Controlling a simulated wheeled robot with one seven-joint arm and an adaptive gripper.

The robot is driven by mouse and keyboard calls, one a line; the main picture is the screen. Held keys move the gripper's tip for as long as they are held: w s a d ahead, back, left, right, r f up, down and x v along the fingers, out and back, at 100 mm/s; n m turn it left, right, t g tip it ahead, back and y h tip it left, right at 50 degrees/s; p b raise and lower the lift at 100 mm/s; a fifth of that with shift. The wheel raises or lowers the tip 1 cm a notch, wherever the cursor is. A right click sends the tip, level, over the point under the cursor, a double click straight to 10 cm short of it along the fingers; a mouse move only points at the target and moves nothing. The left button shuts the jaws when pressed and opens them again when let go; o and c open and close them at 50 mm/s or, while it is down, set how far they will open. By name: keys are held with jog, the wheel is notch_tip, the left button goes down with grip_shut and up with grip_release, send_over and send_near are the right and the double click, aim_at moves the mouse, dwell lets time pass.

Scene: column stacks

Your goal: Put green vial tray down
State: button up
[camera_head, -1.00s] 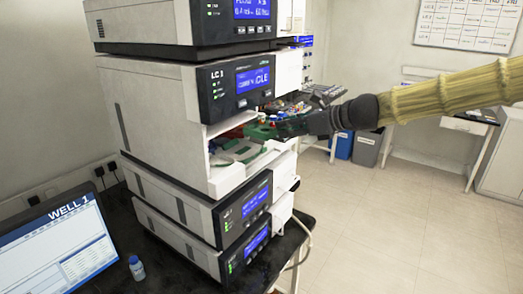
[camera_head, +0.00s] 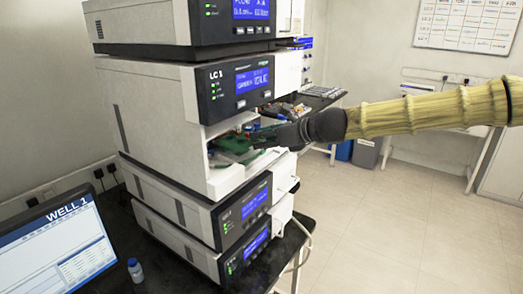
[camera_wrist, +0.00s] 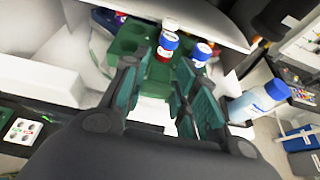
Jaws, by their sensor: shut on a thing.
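The green vial tray (camera_wrist: 128,38) is in my gripper (camera_wrist: 158,78), whose dark green-padded fingers reach to its near side in the wrist view. Vials with blue and white caps (camera_wrist: 169,41) stand in it, one with red below the cap. In the head view my gripper (camera_head: 264,137) reaches into the open bay of the LC 1 unit, and the tray (camera_head: 232,143) shows inside, partly hidden. A white holder (camera_head: 222,182) with green surfaces lies beneath. I cannot tell whether the tray touches it.
The LC 1 housing (camera_head: 152,103) encloses the bay above and on the left. More units (camera_head: 205,222) are stacked below. A blue-capped bottle (camera_wrist: 258,101) shows right of my fingers in the wrist view. A monitor (camera_head: 68,250) and small vial (camera_head: 135,268) are at lower left.

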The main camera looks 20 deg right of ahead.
jog(key=shift+s+a+f, duration=0.1)
jog(key=shift+a+f, duration=0.05)
jog(key=shift+f, duration=1.3)
jog(key=shift+a+f, duration=0.1)
jog(key=shift+f, duration=0.25)
jog(key=o, duration=1)
jog(key=shift+o, duration=0.2)
